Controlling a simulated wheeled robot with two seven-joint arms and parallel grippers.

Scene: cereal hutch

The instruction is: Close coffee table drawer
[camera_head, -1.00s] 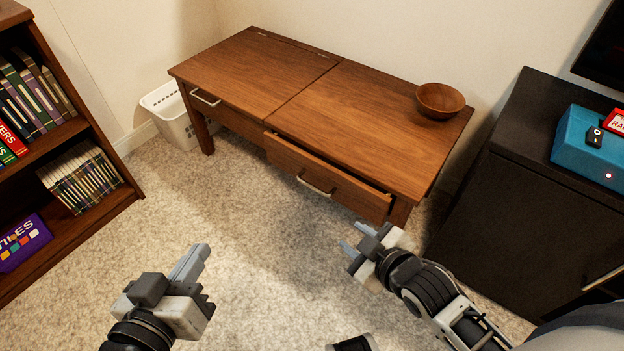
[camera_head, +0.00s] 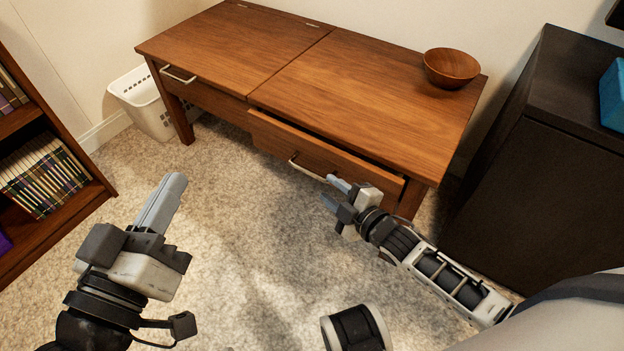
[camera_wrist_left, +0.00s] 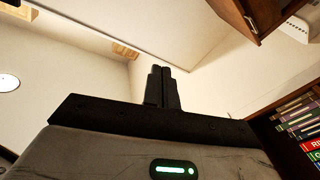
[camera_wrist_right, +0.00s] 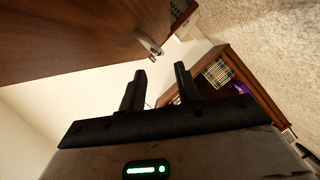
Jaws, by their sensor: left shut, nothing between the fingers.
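The wooden coffee table (camera_head: 367,87) stands against the back wall. Its right drawer (camera_head: 320,153) is pulled partly out, with a dark gap showing under the tabletop. The drawer's metal handle (camera_head: 305,168) is on its front. The left drawer (camera_head: 206,98) looks shut. My right gripper (camera_head: 331,191) is open and empty, just in front of the right drawer near its handle; I cannot tell whether it touches. In the right wrist view its fingers (camera_wrist_right: 158,88) are apart, near the drawer front and handle (camera_wrist_right: 149,46). My left gripper (camera_head: 163,203) is shut and empty over the carpet, away from the table.
A wooden bowl (camera_head: 451,68) sits on the tabletop's right end. A black cabinet (camera_head: 553,177) stands close on the right. A bookshelf (camera_head: 45,190) is on the left, and a white basket (camera_head: 141,103) is beside the table. The carpet in front is clear.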

